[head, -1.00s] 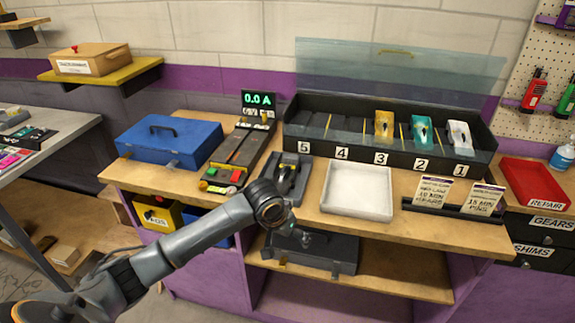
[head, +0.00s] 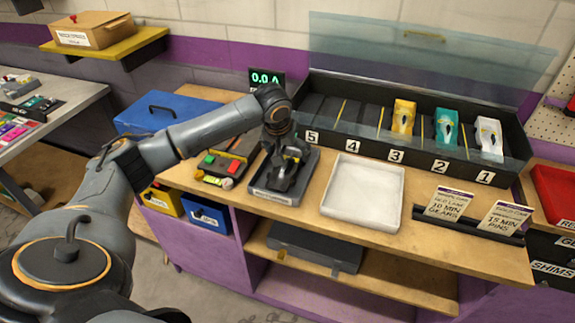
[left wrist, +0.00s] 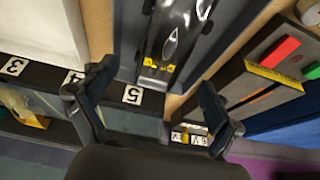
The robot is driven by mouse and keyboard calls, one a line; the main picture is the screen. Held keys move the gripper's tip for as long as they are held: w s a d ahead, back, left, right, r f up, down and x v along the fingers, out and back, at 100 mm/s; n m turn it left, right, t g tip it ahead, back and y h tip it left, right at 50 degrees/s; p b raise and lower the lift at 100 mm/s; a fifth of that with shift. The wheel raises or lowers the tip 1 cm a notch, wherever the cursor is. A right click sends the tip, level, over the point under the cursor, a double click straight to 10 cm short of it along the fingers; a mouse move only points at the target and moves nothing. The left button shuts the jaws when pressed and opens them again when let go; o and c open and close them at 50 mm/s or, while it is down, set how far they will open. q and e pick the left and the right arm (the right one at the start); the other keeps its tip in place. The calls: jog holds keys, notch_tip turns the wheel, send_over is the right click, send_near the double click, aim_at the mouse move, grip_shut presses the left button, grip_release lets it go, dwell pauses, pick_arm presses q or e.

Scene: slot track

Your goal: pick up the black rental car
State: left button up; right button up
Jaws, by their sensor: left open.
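The black car (left wrist: 174,35) lies in a dark grey tray (head: 258,191) on the wooden bench. In the left wrist view it is a glossy black body with yellow marks at the near end. My left gripper (head: 283,152) points down over the tray and hides much of the car in the head view. In the left wrist view my left gripper (left wrist: 157,78) is open, with its fingers spread and nothing between the tips; the car's near end lies just beyond. The exact height above the car cannot be told. My right gripper is out of view.
A white padded tray (head: 362,192) stands right of the dark tray. Behind is a black numbered rack (head: 345,142) with yellow, teal and white cars and a raised clear lid (head: 430,55). A test track (head: 222,165) and blue case (head: 165,108) are left. Price cards stand front right.

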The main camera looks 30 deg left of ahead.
aim_at(287, 160)
pick_arm(q)
jog(key=p+x, duration=0.1)
jog(key=x, duration=0.2)
jog(key=shift+a+f, duration=0.1)
jog(key=shift+a, duration=0.05)
jog(key=x, duration=0.2)
jog(key=shift+a+f+p, duration=0.15)
jog(key=shift+f+p, duration=0.15)
jog(key=shift+p, duration=0.05)
jog(key=shift+w+f, duration=0.25)
jog(key=shift+f, duration=0.15)
jog(key=shift+c, duration=0.2)
jog(key=c, duration=1.1)
jog(key=shift+r, duration=0.1)
jog(key=shift+c, duration=1.1)
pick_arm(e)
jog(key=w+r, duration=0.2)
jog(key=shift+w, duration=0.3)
